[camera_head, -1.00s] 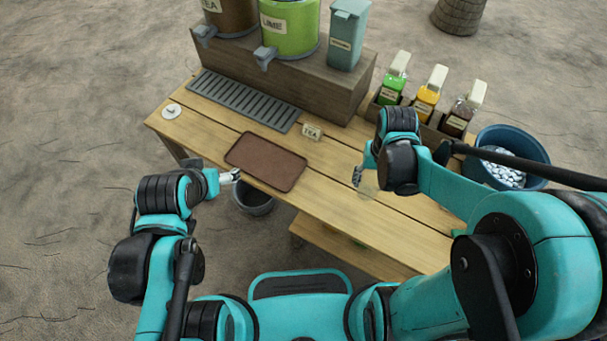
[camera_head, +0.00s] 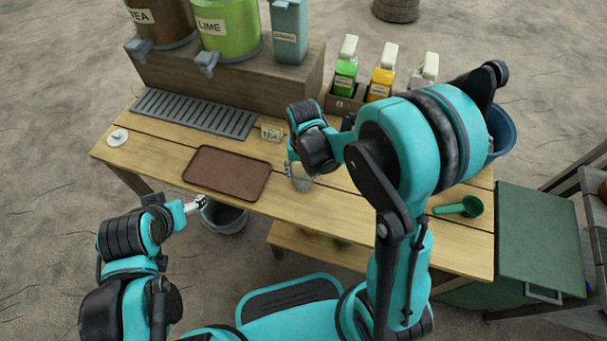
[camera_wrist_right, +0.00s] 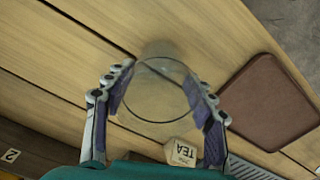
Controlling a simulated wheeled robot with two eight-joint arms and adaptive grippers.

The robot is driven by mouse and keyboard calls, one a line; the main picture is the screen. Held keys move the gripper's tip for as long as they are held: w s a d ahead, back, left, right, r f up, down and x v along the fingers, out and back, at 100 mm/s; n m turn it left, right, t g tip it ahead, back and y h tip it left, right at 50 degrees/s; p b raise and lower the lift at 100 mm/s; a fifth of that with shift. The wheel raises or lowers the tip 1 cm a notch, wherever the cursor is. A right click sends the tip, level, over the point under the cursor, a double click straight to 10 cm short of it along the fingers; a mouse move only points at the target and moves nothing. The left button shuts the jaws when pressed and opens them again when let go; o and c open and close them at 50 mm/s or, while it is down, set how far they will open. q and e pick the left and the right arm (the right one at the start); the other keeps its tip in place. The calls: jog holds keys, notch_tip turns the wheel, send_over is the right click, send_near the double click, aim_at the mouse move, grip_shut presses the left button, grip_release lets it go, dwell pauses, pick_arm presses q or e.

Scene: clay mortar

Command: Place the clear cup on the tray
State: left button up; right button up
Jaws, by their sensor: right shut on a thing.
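The clear cup (camera_wrist_right: 158,92) is between the fingers of my right gripper (camera_wrist_right: 160,95), which is shut on it. In the head view the cup (camera_head: 301,182) shows faintly below my right gripper (camera_head: 288,172), over the table just right of the tray. I cannot tell whether its base touches the table. The brown tray (camera_head: 228,173) lies flat and empty on the table; it also shows at the right in the right wrist view (camera_wrist_right: 270,105). My left gripper (camera_head: 197,205) is off the table's front edge, left of the tray, and its fingers are too small to judge.
A TEA sign (camera_head: 271,133) stands behind the tray, near my right gripper. A grey drip grate (camera_head: 195,113) and drink dispensers (camera_head: 226,30) are behind. Labelled bottles (camera_head: 381,84) stand at the back right. A green scoop (camera_head: 460,207) lies on the table's right.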

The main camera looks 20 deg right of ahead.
jog(key=shift+r, duration=0.1)
jog(key=shift+f, duration=0.25)
jog(key=o, duration=1.1)
jog(key=shift+r, duration=0.1)
